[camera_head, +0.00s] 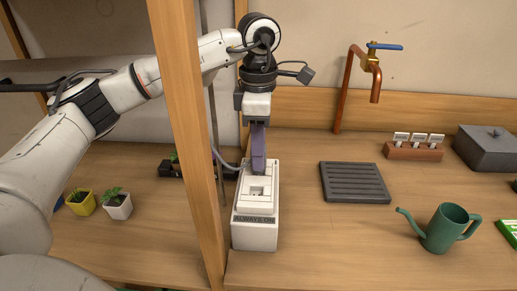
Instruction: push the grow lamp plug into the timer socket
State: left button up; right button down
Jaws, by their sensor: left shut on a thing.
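The timer (256,232) is a white box with "ALWAYS ON" on its front, standing on the wooden counter. Its socket face (257,190) shows on top, with small dark openings. My left gripper (258,168) points down at the back part of the timer, its purple fingers shut. The grow lamp plug is mostly hidden at the fingertips, and a grey cord (228,164) runs from there to the left. I cannot tell whether the plug touches the socket. My right gripper is out of view.
A wooden post (190,130) stands close left of the timer, in front of my left arm. A dark slatted tray (354,183) and a green watering can (442,228) are to the right. A copper tap (375,85) is behind. Small potted plants (118,205) stand left.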

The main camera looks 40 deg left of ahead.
pick_arm(q)
jog(key=shift+f+b, duration=0.6)
jog(key=shift+f, duration=0.4)
jog(key=o, duration=1.1)
notch_tip(320, 180, up, 10)
jog(key=shift+r+p, duration=0.2)
jog(key=shift+p, duration=0.25)
